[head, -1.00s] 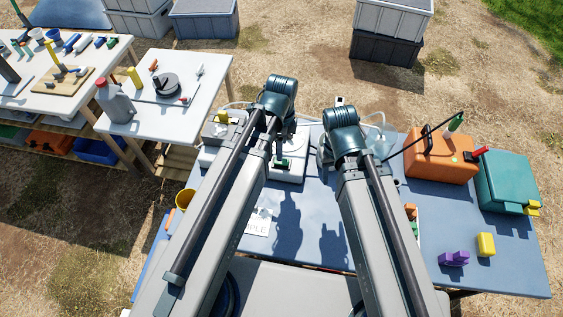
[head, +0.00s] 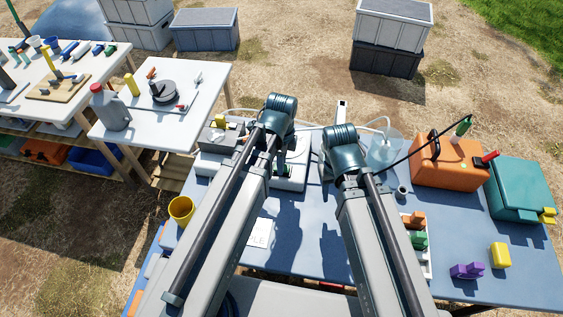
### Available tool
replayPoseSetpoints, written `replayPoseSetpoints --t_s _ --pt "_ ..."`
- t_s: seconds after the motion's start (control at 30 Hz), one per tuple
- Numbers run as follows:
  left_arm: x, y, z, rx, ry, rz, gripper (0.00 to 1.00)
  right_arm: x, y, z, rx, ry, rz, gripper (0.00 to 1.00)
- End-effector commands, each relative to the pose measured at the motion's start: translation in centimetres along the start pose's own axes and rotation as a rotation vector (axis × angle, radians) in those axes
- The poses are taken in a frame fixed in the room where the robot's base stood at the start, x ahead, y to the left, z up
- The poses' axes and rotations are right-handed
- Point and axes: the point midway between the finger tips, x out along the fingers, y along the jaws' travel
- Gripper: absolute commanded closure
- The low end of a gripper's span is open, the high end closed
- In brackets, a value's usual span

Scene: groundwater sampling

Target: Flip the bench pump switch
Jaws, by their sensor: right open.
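A white bench unit (head: 291,183), which looks like the pump, stands at the back of the blue bench, partly covered by my left arm. A small dark green part (head: 288,171) shows on its front; I cannot tell if this is the switch. My left gripper is hidden behind its own arm, which reaches over the unit. My right arm bends just right of the unit. My right gripper (head: 326,170) is mostly hidden by that arm; only a dark part shows at its left side. It is open, with nothing seen in it.
A clear jar (head: 384,150) with tubing, an orange case (head: 440,165) and a teal box (head: 518,188) stand right. A yellow cup (head: 181,210) is at the left edge. A white table (head: 190,125) stands beyond.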

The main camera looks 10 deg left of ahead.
Motion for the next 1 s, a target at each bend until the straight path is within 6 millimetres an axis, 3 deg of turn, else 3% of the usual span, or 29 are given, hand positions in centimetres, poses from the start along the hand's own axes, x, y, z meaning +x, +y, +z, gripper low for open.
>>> replayPoseSetpoints --t_s 0.03,0.17,0.67,0.97,1.0 --pt "0.00 0.00 0.00 0.000 0.000 0.000 0.79 0.00 0.00 0.00 0.000 0.000 0.000 0.50" --pt "0.00 0.00 0.00 0.000 0.000 0.000 1.00 0.00 0.00 0.00 0.000 0.000 0.000 0.50" --pt "0.14 0.02 0.63 -0.002 0.180 0.000 1.00 0.49 -0.05 -0.03 0.000 0.000 0.000 0.50" --pt "0.08 0.01 0.57 0.000 0.190 0.000 1.00 0.47 -0.04 -0.03 0.000 0.000 0.000 0.50" --pt "0.08 0.01 0.57 0.000 0.189 0.000 0.59 0.47 -0.04 -0.03 0.000 0.000 0.000 0.50"
